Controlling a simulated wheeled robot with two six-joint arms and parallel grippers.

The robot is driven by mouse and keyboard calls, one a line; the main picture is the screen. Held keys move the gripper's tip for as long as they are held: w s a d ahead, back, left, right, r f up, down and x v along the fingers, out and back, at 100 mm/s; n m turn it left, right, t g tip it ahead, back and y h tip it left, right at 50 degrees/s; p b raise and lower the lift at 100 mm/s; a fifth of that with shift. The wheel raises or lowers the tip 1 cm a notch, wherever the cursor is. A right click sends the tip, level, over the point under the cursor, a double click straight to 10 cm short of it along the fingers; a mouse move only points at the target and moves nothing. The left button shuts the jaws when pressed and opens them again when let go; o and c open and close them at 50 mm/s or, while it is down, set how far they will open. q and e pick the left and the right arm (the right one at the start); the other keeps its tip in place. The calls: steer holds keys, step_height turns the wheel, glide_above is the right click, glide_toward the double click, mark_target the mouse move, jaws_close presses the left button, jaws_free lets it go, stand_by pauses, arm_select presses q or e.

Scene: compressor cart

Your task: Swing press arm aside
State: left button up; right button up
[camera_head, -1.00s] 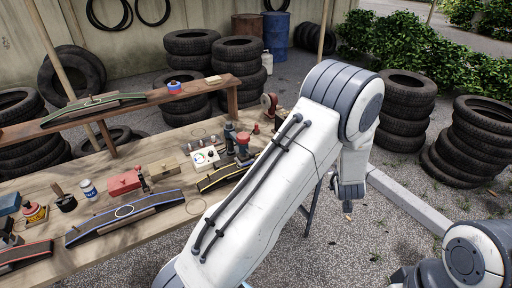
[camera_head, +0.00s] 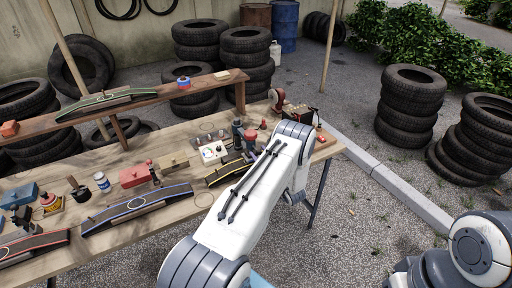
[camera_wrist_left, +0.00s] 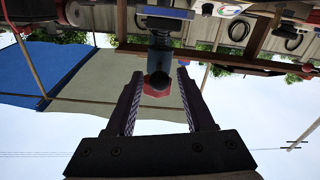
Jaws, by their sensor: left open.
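My left gripper (camera_wrist_left: 158,76) is open in the left wrist view. Its two dark ridged fingers stand on either side of a dark cylindrical part with a red end (camera_wrist_left: 157,84); I cannot tell whether they touch it. I cannot tell for certain whether this part is the press arm. My right gripper is out of view.
The wooden bench (camera_head: 150,238) carries curved belt-like pieces (camera_head: 135,208), a red block (camera_head: 134,175) and a white gauge panel (camera_head: 210,152). A raised shelf (camera_head: 150,103) runs behind.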

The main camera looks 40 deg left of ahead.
arm_select(q)
steer(key=shift+x, duration=1.65)
steer(key=shift+c, duration=0.2)
jaws_close()
steer(key=shift+d, duration=0.1)
